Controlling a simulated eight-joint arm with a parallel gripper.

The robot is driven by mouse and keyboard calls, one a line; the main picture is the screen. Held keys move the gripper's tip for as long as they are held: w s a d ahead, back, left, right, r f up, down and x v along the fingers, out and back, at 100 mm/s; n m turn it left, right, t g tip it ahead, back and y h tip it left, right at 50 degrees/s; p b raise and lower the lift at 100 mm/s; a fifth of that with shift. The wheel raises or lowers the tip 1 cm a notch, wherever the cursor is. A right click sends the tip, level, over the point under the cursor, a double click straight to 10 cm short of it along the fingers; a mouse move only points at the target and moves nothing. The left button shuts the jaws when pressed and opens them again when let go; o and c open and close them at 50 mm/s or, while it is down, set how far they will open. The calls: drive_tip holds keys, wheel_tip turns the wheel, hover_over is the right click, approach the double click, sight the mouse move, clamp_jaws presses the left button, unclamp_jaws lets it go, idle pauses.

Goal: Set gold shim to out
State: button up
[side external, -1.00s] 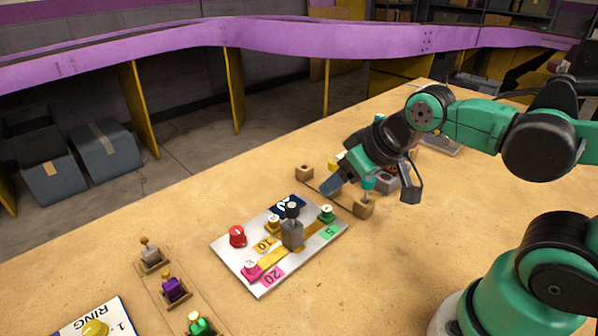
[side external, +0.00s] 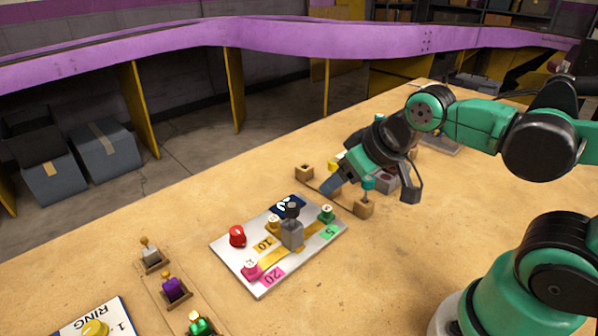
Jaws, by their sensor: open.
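I cannot make out for certain which piece is the gold shim, and no "out" label is legible. A yellow piece (side external: 334,163) shows partly behind my gripper. My gripper (side external: 371,193) is open, tilted down over the table, its two fingers spread wide. A teal-topped peg (side external: 368,184) on a wooden block (side external: 364,208) shows between the fingers in this view. I cannot tell whether the fingers touch anything. A second wooden block (side external: 304,171) stands to the left, with a thin dark line running between the blocks. A grey box behind the gripper is mostly hidden.
A pale board (side external: 229,258) with a grey lever block (side external: 291,232), coloured knobs and number labels lies left of my gripper. Purple (side external: 174,288), grey (side external: 151,255) and green (side external: 200,325) knobbed blocks stand at lower left, near a RING board (side external: 112,318). The table right of the pale board is bare.

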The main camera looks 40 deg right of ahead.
drive_tip(key=r, duration=0.1)
wheel_tip(320, 180, up, 4)
drive_tip(key=n+g, duration=0.7)
drive_tip(key=n, duration=0.2)
hover_over(274, 218)
wheel_tip(274, 218, down, 10)
drive_tip(key=shift+f, duration=3.2)
clamp_jaws()
